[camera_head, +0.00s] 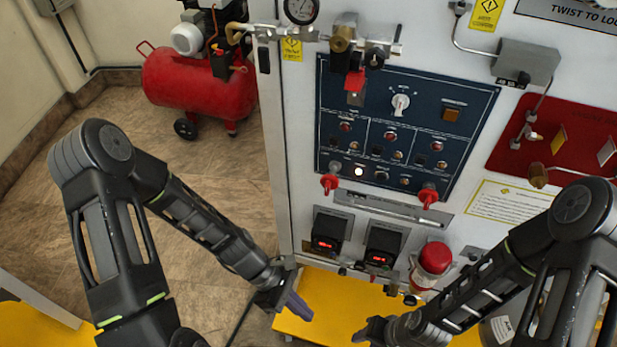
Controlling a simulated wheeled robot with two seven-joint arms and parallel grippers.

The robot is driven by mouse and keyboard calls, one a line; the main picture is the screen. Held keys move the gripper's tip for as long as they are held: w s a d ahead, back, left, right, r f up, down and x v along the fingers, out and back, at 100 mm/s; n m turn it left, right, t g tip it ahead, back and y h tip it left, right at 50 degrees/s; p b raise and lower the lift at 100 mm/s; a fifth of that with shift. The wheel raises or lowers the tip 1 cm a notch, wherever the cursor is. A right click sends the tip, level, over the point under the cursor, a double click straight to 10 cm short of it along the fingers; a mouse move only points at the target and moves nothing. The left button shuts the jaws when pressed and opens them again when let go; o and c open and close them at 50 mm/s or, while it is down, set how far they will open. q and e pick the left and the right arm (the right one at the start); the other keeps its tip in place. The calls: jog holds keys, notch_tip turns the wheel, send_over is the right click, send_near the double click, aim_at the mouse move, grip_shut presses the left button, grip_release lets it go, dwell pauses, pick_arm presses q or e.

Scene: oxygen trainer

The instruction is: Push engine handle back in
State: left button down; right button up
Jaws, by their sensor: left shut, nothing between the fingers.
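Two red pull handles stick out at the lower edge of the dark blue control panel (465,105), a left handle (329,183) and a right handle (428,197). I cannot tell which is the engine handle, or how far each stands out. My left gripper (299,306) is shut and empty, low in front of the cabinet, below and left of both handles and apart from them. My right gripper (366,332) is at the bottom, below the handles; its fingers are too unclear to tell if they are open.
A red-topped cylinder (434,258) and two boxes with red displays (328,232) stick out below the panel. A yellow platform (335,300) lies at the cabinet's foot. Valves and a gauge (301,10) are above. A red compressor (200,85) stands behind left; the floor before it is clear.

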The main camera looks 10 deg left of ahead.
aim_at(330, 182)
pick_arm(q)
jog(key=w+a+r+n+t+h+p, duration=0.1)
jog(key=w+a+r+n+h, duration=0.2)
jog(key=r+n, duration=0.4)
jog(key=w+a+r+n+t+h+p, duration=0.1)
jog(key=a+r+n, duration=0.4)
jog(key=r, duration=0.6)
jog(key=w+a+r+n+t+h+p, duration=0.1)
jog(key=w+a+r+n+t+h, duration=0.2)
jog(key=r+n, duration=0.5)
notch_tip(330, 182, up, 2)
jog(key=w+a+h, duration=0.1)
jog(key=w+h, duration=0.1)
jog(key=w, duration=0.1)
jog(key=shift+a+n+h, duration=0.3)
jog(key=shift+a+h, duration=0.05)
jog(key=shift+h, duration=0.05)
jog(key=shift+d, duration=0.2)
jog(key=w+d, duration=0.5)
jog(key=d, duration=0.4)
jog(key=shift+w+d+b, duration=0.35)
jog(key=shift+d+b, duration=0.05)
